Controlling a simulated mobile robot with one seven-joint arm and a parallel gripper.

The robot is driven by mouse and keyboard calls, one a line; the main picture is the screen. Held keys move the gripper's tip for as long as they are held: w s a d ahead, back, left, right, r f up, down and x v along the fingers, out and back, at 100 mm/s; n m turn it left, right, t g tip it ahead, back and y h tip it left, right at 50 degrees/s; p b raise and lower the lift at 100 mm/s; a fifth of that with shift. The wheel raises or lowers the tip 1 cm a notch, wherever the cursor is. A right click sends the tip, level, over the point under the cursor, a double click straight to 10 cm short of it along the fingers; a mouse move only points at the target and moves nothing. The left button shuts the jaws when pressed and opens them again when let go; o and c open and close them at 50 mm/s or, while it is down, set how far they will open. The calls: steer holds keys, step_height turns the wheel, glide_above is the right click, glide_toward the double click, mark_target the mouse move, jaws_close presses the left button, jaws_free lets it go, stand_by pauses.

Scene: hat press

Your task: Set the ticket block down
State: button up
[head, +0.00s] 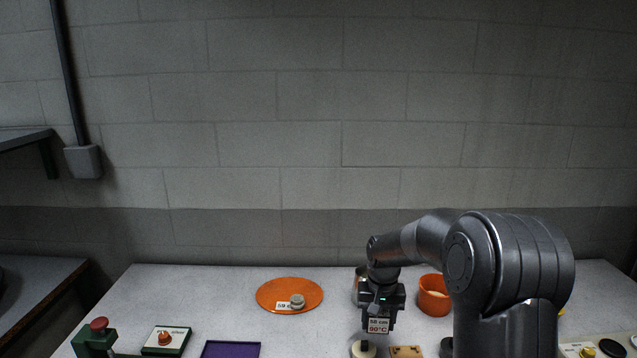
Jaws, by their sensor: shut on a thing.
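My gripper (380,304) points down over the right middle part of the table in the head view. It is shut on a small white ticket block (378,325) with printed text that seems to read "58 cm" and "90°C". The block hangs below the fingers. A pale round knob-like thing (363,349) shows just under it, and I cannot tell whether they touch.
An orange disc (290,285) bears a grey knob and a white label. An orange pot (433,296) stands right of my gripper. A purple tray (231,349), a green-edged panel (167,340) and a red-topped green device (98,335) lie left. A tan block (406,351) is near the front.

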steer(key=shift+m, duration=1.1)
steer(key=s+d+r+n, duration=0.2)
steer(key=d+r+n, duration=0.15)
steer(key=d, duration=0.75)
glide_above(378, 338)
step_height(378, 338, down, 7)
steer(key=shift+s+r, duration=0.1)
steer(key=shift+r, duration=0.05)
steer(key=shift+f, duration=2.05)
steer(key=shift+f, duration=0.15)
steer(key=o, duration=1)
steer(key=shift+c, duration=0.2)
